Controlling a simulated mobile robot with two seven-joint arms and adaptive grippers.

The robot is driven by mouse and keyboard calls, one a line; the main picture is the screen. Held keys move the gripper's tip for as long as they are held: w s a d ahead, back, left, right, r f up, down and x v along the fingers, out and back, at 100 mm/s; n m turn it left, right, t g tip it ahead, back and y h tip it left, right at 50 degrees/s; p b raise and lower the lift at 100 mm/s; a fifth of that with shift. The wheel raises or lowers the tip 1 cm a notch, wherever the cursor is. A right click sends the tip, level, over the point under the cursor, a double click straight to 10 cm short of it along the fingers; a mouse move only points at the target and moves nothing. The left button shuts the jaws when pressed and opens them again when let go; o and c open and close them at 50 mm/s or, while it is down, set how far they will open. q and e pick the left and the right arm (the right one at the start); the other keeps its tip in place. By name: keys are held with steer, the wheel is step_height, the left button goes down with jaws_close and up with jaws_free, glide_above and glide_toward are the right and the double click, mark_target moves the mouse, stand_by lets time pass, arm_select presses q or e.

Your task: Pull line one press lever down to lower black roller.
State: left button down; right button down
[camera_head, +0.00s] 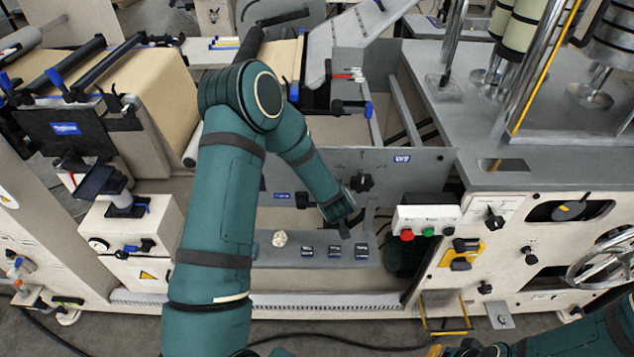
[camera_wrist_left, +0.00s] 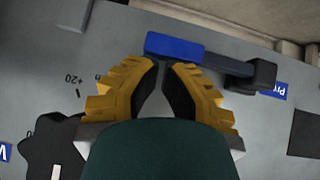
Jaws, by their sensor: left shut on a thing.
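In the left wrist view, the press lever has a blue grip (camera_wrist_left: 174,46) and a black pivot end (camera_wrist_left: 258,75) on a grey panel. My left gripper (camera_wrist_left: 161,68) has its yellow and black fingertips together at the blue grip, shut on it. The lever lies roughly level along the panel. In the head view, its black pivot (camera_head: 302,200) shows beside a blue label, while my left forearm hides the grip and fingers. Part of my right gripper (camera_head: 435,350) shows at the bottom edge, mostly cut off. I cannot tell which roller the lever moves.
A black dial knob (camera_head: 362,182) sits on the panel close to the lever. A white button box (camera_head: 427,219) with red and green buttons stands to the right. Below the panel, a grey ledge (camera_head: 345,250) carries small dark items. A kraft paper roll (camera_head: 150,90) is at the left.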

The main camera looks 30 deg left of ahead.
arm_select(q)
steer(key=shift+s, duration=0.1)
steer(key=v, duration=1.2)
